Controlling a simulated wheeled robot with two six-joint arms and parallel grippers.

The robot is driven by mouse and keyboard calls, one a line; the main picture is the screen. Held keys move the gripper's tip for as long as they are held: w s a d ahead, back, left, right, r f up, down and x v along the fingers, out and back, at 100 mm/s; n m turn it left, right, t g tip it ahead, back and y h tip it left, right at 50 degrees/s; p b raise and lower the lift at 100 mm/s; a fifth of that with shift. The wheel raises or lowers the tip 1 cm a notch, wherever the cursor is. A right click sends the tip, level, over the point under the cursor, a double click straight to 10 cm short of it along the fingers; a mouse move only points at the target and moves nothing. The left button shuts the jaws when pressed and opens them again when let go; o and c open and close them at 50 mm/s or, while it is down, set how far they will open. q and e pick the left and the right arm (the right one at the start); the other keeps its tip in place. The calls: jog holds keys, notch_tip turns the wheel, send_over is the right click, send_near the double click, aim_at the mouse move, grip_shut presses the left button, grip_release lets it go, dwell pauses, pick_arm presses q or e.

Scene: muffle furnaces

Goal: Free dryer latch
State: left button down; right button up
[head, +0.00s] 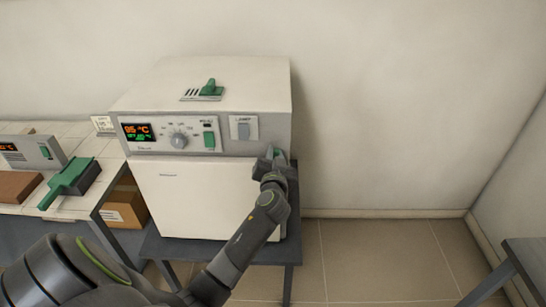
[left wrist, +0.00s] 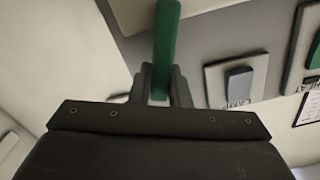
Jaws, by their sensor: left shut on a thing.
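The dryer is a cream box (head: 160,92) on a dark stand, with its white door (head: 200,200) shut as far as I can see. Its green latch handle (head: 281,153) is at the door's upper right edge, mostly hidden by my gripper in the head view. In the left wrist view the green latch handle (left wrist: 166,38) runs up from between the fingers. My left gripper (head: 273,160) is shut on this handle; its fingers (left wrist: 160,88) also show in the left wrist view. My right gripper is not in view.
The panel above the door has a lit display (head: 138,132), a round knob (head: 179,140), a green switch (head: 209,140) and a grey lamp switch (head: 243,130). A green-handled thing (head: 208,89) lies on the dryer's top. Another bench (head: 75,208) stands left.

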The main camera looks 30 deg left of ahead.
pick_arm(q)
jog(key=m, duration=0.2)
jog(key=shift+w+d+f+m, duration=0.15)
jog(key=shift+w+d+m, duration=0.1)
jog(key=shift+m, duration=0.15)
jog(key=m, duration=0.3)
jog(key=f+m, duration=0.1)
jog(key=m, duration=0.2)
jog(key=d+m, duration=0.1)
jog(key=m, duration=0.2)
jog(key=shift+w+f, duration=0.25)
jog(key=shift+f, duration=0.1)
jog(key=c, duration=1.4)
grip_release()
jog(key=shift+o, duration=0.2)
jog(key=shift+s+f, duration=0.1)
jog(key=shift+f, duration=0.15)
jog(key=shift+s, duration=0.1)
